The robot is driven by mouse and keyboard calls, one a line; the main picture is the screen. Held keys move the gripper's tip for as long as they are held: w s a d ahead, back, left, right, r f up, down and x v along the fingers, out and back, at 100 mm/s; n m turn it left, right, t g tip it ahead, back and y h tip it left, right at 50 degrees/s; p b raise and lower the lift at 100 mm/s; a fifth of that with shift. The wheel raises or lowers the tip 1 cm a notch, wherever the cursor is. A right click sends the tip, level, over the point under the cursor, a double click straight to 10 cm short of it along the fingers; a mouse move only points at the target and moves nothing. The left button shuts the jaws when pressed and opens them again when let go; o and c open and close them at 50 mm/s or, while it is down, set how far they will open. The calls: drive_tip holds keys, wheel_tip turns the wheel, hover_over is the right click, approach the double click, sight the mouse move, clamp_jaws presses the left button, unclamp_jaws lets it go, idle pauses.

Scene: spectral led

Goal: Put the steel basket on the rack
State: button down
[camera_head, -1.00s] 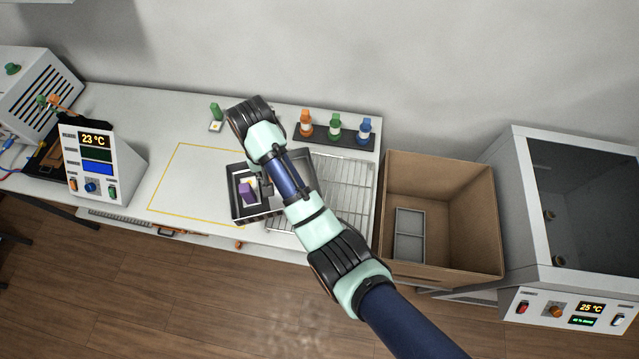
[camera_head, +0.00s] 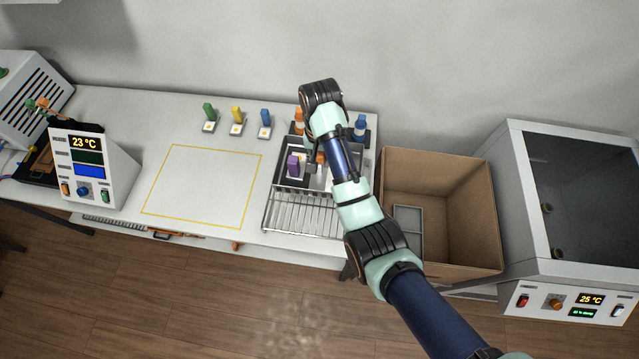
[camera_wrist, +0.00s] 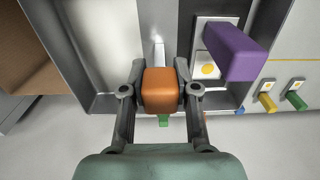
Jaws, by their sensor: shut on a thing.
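The steel basket (camera_head: 285,185) is a dark grey tray over the back part of the wire rack (camera_head: 300,215); I cannot tell whether it touches the bars. A purple block (camera_head: 293,166) on a white plate stands inside the basket, also seen in the wrist view (camera_wrist: 236,50). My gripper (camera_head: 318,165) is over the basket with its fingers shut on an orange block (camera_wrist: 160,88), which looks like the basket's handle. My arm hides the basket's right side.
Orange and blue bottles (camera_head: 360,125) stand in a dark holder behind the rack. Green, yellow and blue blocks (camera_head: 237,115) stand along the back of the table. A cardboard box (camera_head: 465,215) is on the right. The yellow-outlined area (camera_head: 203,187) is clear.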

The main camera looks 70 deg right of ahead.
sight(320, 181)
wheel_tip(320, 181, down, 13)
drive_tip(key=shift+f+b, duration=0.1)
drive_tip(key=shift+b, duration=0.6)
drive_tip(key=c, duration=0.9)
unclamp_jaws()
drive_tip(key=shift+f, duration=0.1)
wheel_tip(320, 181, up, 12)
drive_tip(key=shift+r+p, duration=0.15)
drive_tip(key=shift+p, duration=0.8)
